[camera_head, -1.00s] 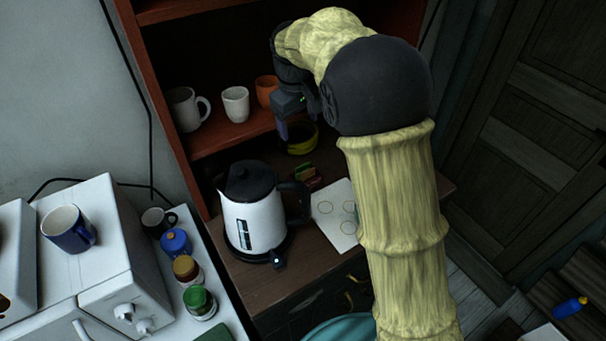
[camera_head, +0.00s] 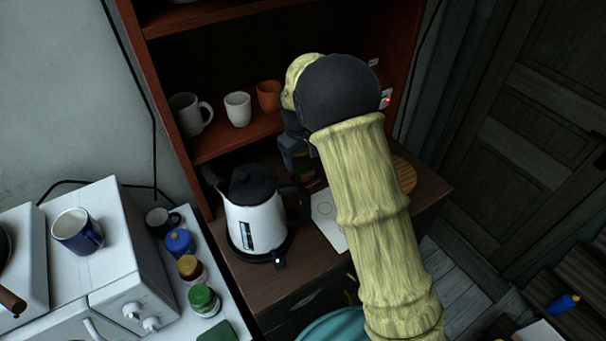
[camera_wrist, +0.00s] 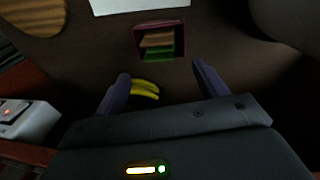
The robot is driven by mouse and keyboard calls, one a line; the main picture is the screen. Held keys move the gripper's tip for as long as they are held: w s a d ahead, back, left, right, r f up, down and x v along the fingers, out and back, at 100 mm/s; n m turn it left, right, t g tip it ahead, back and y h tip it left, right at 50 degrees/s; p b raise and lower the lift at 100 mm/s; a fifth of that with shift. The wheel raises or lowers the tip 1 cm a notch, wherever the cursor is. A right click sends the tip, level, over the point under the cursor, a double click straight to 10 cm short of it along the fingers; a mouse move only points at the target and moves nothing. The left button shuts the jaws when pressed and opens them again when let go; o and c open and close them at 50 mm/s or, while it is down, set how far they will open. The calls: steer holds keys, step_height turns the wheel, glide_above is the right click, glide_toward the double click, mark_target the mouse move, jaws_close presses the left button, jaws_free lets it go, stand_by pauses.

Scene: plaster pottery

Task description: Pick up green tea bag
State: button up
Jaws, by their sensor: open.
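The green tea bag (camera_wrist: 160,55) stands in a small dark red box (camera_wrist: 137,42) in the wrist view, with orange-brown bags (camera_wrist: 157,39) beside it. My gripper (camera_wrist: 162,83) is open and empty. Its two dark fingers are spread apart, and the box appears ahead of them, between their lines and not touching them. In the head view my gripper (camera_head: 293,157) is low in front of the cabinet shelf, near the kettle. My arm hides most of the box there, and the fingertips are hard to make out.
The white kettle (camera_head: 257,222) with a black lid stands left of my arm. A paper sheet (camera_head: 326,217) lies on the cabinet top, and a round wooden board (camera_head: 404,174) is to the right. Mugs (camera_head: 237,108) stand on the shelf above. Bananas (camera_wrist: 146,90) show between my fingers.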

mark_target(303, 167)
stand_by(0.3)
steer(key=shift+w+d+f+p, duration=0.1)
steer(key=shift+w+f+p, duration=0.1)
steer(key=shift+f+p, duration=0.5)
steer(key=shift+w+a+f+p, duration=0.1)
steer(key=shift+w+f+p, duration=0.15)
steer(key=shift+f, duration=0.75)
steer(key=shift+w+d+f+p, duration=0.15)
steer(key=shift+f+p, duration=0.35)
steer(key=shift+f, duration=0.35)
steer(key=c, duration=0.6)
